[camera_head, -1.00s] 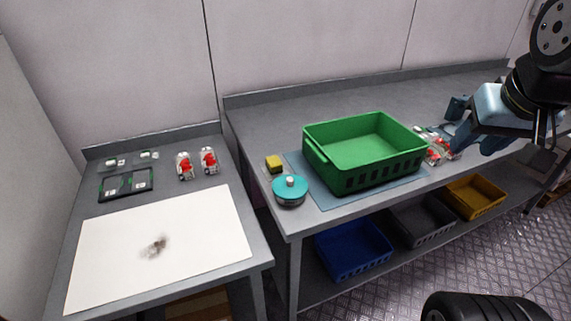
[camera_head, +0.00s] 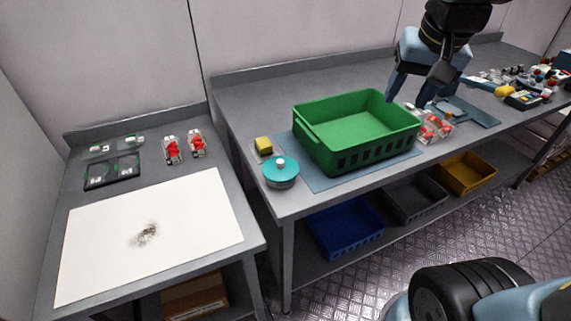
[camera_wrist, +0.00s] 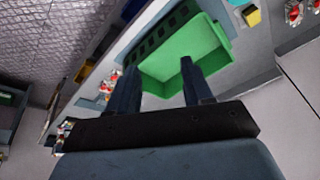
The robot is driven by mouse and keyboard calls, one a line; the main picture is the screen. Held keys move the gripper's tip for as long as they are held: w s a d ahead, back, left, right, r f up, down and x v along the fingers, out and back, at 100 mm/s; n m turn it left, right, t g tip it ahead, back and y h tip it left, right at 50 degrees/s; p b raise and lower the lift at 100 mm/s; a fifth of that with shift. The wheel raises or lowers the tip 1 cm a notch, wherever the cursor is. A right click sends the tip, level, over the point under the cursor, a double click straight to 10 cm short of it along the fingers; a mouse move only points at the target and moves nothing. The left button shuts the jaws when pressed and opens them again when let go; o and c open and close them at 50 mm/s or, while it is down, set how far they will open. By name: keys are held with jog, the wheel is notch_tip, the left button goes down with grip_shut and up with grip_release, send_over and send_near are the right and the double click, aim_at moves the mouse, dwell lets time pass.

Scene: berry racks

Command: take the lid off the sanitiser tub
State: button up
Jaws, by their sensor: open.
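The sanitiser tub (camera_head: 281,181) is a low round tub at the front left corner of the longer bench, left of the green crate. Its teal lid (camera_head: 270,168) with a pale knob sits on top. My gripper (camera_head: 403,101) is open and empty above the bench, at the right end of the green crate and well to the right of the tub. In the wrist view my gripper (camera_wrist: 158,82) shows its two fingers apart, with the crate beyond them. Part of a teal round thing, likely the lid, shows at the top edge of the wrist view (camera_wrist: 238,2).
The green crate (camera_head: 340,163) stands on a blue mat (camera_head: 310,181) between my gripper and the tub. A yellow sponge (camera_head: 264,145) lies behind the tub. Clear punnets with red berries (camera_head: 432,128) sit right of the crate.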

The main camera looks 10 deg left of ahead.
jog(key=w+a+f+g, duration=0.1)
jog(key=w+a+f, duration=0.1)
jog(key=a, duration=0.4)
jog(key=w+a+f+g, duration=0.1)
jog(key=w+a, duration=0.1)
jog(key=a, duration=0.3)
jog(key=m+g, duration=0.1)
jog(key=g, duration=0.1)
send_near(280, 161)
jog(key=shift+h, duration=0.4)
notch_tip(280, 161, down, 4)
jog(key=shift+s+a+f, duration=0.1)
jog(key=shift+a, duration=0.05)
jog(key=shift+a+f, duration=0.15)
jog(key=shift+f, duration=2.35)
grip_shut()
